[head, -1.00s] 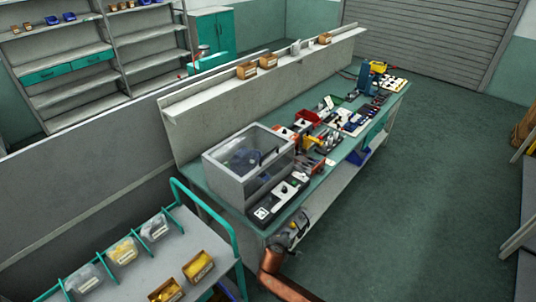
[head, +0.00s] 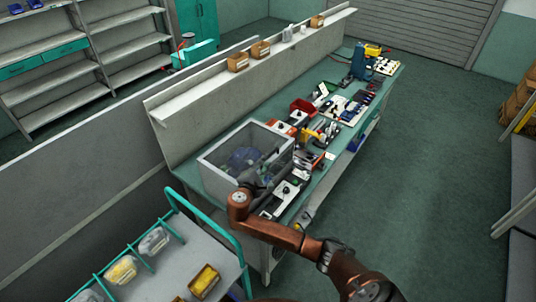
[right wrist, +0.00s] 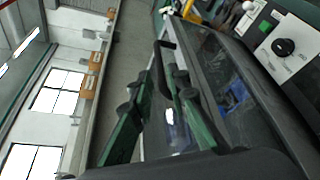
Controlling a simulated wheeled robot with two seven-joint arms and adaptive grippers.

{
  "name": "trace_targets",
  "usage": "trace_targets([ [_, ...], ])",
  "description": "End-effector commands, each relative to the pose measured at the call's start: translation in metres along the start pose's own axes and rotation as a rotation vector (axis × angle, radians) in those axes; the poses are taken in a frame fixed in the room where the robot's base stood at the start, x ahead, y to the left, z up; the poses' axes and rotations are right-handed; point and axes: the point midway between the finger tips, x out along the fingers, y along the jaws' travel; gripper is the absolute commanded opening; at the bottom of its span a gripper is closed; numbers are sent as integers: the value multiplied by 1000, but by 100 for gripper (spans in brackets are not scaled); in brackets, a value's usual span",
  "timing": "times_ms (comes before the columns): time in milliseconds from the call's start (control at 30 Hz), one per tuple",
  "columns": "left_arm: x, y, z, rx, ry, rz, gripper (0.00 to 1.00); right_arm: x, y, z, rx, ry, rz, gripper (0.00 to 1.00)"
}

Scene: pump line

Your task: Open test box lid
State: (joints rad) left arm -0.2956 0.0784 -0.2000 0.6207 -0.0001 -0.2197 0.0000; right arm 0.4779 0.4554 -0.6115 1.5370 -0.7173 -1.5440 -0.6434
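The test box (head: 213,176) is a grey box with a clear top in a grey frame, at the near end of the green bench. Its lid looks shut in the head view. My right gripper (head: 255,180) is at the box's front edge and partly covers it. I cannot tell whether it touches. In the right wrist view, my dark and green fingers (right wrist: 155,75) reach over the box, whose glassy panel (right wrist: 225,85) lies right of them. My left gripper is not in view.
A switch panel with a black knob (right wrist: 284,47) lies beside the box. Red bins (head: 302,106) and tools crowd the bench (head: 340,82) farther back. A ledge (head: 200,88) runs behind it. A cart with a green rail (head: 208,225) stands in front on the left.

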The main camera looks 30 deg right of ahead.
Motion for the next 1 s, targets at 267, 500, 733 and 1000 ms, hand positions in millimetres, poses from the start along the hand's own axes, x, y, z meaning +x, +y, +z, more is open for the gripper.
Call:
trace_targets([
  [267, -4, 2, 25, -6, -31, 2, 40, 44, 0, 2, 0, -2, -1, 16],
  [500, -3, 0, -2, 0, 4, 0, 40, 60, -2, 2, 1, -2, -4, 16],
  [733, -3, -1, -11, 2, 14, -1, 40, 60, -2, 3, 2, -2, -4, 16],
  [1000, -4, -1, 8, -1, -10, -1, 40, 60, -2, 3, 2, -2, -4, 0],
])
